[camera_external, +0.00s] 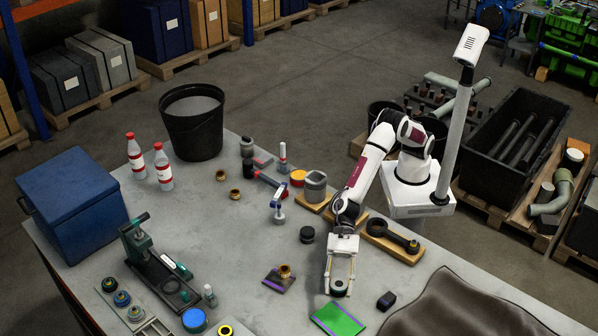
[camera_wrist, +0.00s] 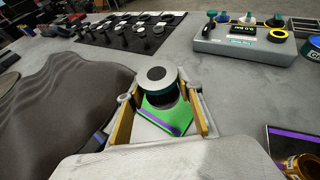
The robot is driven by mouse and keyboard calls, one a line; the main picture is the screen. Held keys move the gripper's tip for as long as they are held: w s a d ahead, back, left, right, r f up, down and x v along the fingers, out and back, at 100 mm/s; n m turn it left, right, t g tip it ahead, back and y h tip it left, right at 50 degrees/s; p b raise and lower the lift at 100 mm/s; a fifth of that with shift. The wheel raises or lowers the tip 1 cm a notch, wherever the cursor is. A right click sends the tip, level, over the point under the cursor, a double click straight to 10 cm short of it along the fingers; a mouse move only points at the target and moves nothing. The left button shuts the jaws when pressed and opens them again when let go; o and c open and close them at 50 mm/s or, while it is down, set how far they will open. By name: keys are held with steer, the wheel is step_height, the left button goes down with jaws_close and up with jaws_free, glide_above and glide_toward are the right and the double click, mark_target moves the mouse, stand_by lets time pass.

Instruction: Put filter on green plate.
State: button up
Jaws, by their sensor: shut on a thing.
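The filter is a short dark cylinder with a pale top. It is between my gripper's fingers in the wrist view (camera_wrist: 158,78) and in the external view (camera_external: 339,287). My gripper (camera_external: 340,288) is shut on it, and its two fingers stand either side of it in the wrist view (camera_wrist: 161,112). The green plate (camera_external: 338,319) has a purple edge stripe and lies on the table just in front of my gripper. In the wrist view the plate (camera_wrist: 172,112) shows behind and below the filter, partly hidden by it. The exact height of the filter is unclear.
A dark purple-edged plate (camera_external: 270,284) with a brass part (camera_external: 285,271) lies to the left. A small black block (camera_external: 386,301) is right of the green plate. A dark crumpled cloth (camera_external: 455,310) covers the right front. A black puck (camera_external: 307,234) stands behind.

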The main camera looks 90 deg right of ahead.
glide_above(337, 315)
steer(key=shift+s+f, duration=0.1)
steer(key=shift+f, duration=2.55)
steer(key=shift+f, duration=1.85)
steer(key=shift+f, duration=0.15)
steer(key=o, duration=1.2)
steer(key=shift+o, duration=0.2)
steer(key=shift+v, duration=6.1)
